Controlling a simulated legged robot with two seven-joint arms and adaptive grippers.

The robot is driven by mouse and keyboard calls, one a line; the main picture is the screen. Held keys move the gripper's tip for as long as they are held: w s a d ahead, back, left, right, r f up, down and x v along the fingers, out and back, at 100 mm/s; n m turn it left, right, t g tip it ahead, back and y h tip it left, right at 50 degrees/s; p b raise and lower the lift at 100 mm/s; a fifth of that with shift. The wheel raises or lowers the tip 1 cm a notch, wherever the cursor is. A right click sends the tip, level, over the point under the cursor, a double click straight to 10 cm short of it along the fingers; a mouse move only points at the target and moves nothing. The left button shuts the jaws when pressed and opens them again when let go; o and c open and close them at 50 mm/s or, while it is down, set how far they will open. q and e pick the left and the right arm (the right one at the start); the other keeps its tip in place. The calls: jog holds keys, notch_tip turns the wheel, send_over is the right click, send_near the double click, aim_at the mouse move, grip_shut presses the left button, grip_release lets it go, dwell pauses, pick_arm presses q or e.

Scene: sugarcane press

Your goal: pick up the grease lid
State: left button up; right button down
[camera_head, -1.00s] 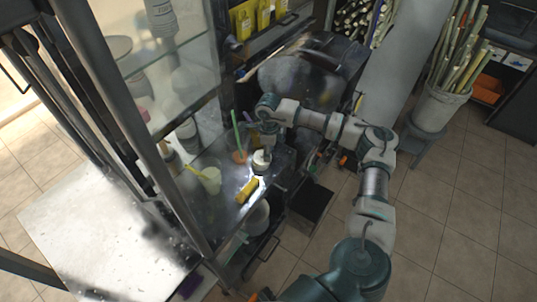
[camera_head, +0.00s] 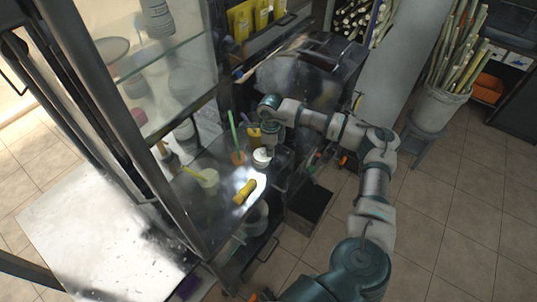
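A small round jar with a white top, which looks like the grease lid (camera_head: 262,156), stands on the dark metal counter (camera_head: 226,190) beside the press. My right gripper (camera_head: 270,143) points down just above and beside this white top. Its fingers are small and dark, and I cannot tell whether they are open or touch the lid. My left gripper is not in view.
A cup with a green straw (camera_head: 238,157) stands close to the left of the jar. A pale cup (camera_head: 209,181) and a yellow object (camera_head: 245,191) are nearer on the counter. Glass panels and a metal post (camera_head: 135,135) bound the left side.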

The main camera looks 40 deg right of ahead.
jog(key=shift+s+d+f, duration=0.2)
jog(key=shift+d+f, duration=0.1)
jog(key=shift+d+r, duration=0.15)
jog(key=r, duration=0.2)
jog(key=shift+w+d+r, duration=0.3)
jog(key=shift+w+r, duration=0.05)
jog(key=s+a, duration=0.1)
jog(key=s+a+b, duration=0.1)
jog(key=s, duration=0.1)
jog(key=s+a+r, duration=0.1)
jog(key=s, duration=0.1)
jog(key=shift+a, duration=0.3)
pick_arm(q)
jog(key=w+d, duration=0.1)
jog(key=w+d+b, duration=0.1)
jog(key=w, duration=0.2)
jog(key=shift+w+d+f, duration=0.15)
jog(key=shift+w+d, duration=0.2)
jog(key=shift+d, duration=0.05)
pick_arm(e)
jog(key=s+a+r, duration=0.1)
jog(key=s+a, duration=0.4)
jog(key=s, duration=0.3)
jog(key=shift+s, duration=0.4)
jog(key=shift+a, duration=0.15)
